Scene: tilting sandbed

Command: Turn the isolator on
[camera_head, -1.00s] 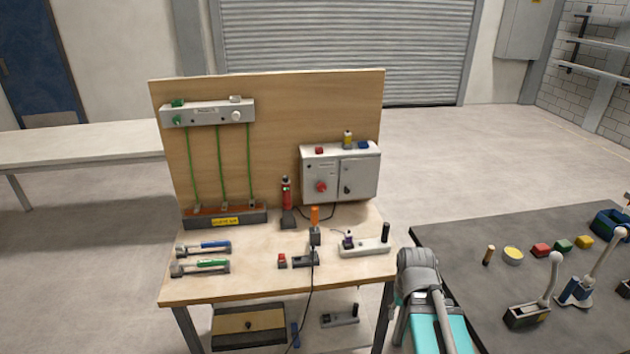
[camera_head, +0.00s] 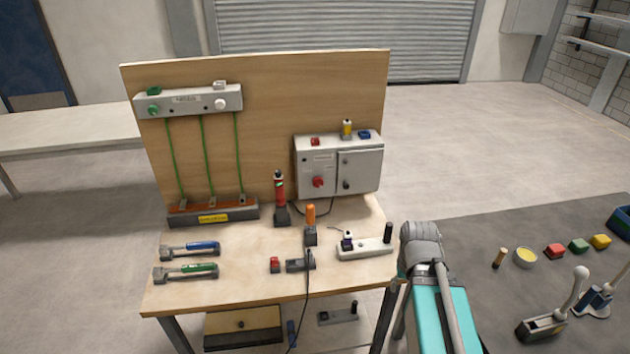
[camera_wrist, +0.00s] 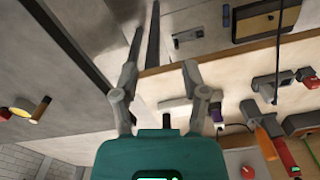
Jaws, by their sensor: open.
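A light grey control box (camera_head: 330,161) is fixed low on the right of the upright wooden board. Its left part carries a red rotary knob (camera_head: 318,182), which I take for the isolator; its exact angle is too small to read. The box's right door has a small black handle (camera_head: 346,185). The head view shows my arm but not clearly the fingers.
A dark table (camera_head: 470,250) with levers stands at right. Small items sit atop the box.

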